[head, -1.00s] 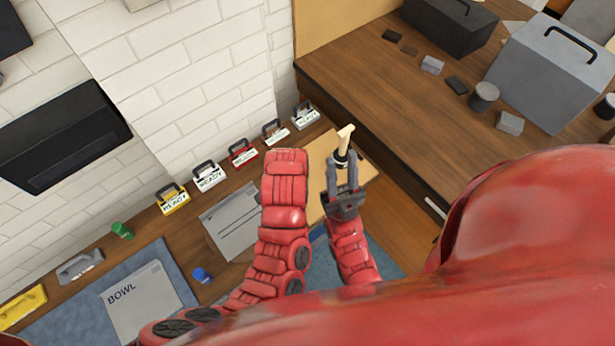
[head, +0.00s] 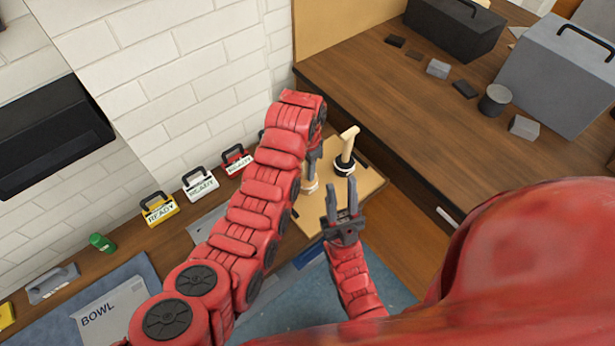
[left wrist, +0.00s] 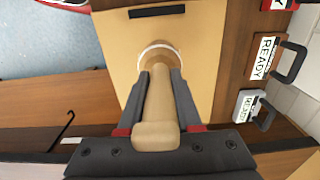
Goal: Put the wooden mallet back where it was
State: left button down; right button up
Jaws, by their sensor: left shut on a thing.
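My left gripper (head: 312,178) is shut on a pale wooden handle (left wrist: 158,108). In the left wrist view the handle runs between the fingers down to a wooden disc with a white rim (left wrist: 160,50) at the tan board; whether it touches the board is unclear. In the head view my left arm hides most of it. Another pale wooden piece with a bent top (head: 348,146) stands upright in a black ring on the tan board (head: 368,183). I cannot tell which piece is the mallet. My right gripper (head: 341,183) is open and empty, just in front of the black ring.
Yellow (head: 159,209), white (head: 199,184) and red (head: 237,160) READY tags line the wall side of the bench. A grey BOWL sheet (head: 112,316) lies at lower left. A wooden counter (head: 400,100) with grey boxes and small blocks lies to the right.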

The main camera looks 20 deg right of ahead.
pick_arm(q)
jog(key=shift+w+d, duration=0.3)
jog(key=shift+w, duration=0.15)
jog(key=shift+f+p, duration=0.1)
jog(key=shift+p, duration=0.35)
jog(key=shift+f+p, duration=0.55)
jog(key=shift+f, duration=1.1)
jog(key=shift+f, duration=0.15)
jog(key=c, duration=0.6)
grip_release()
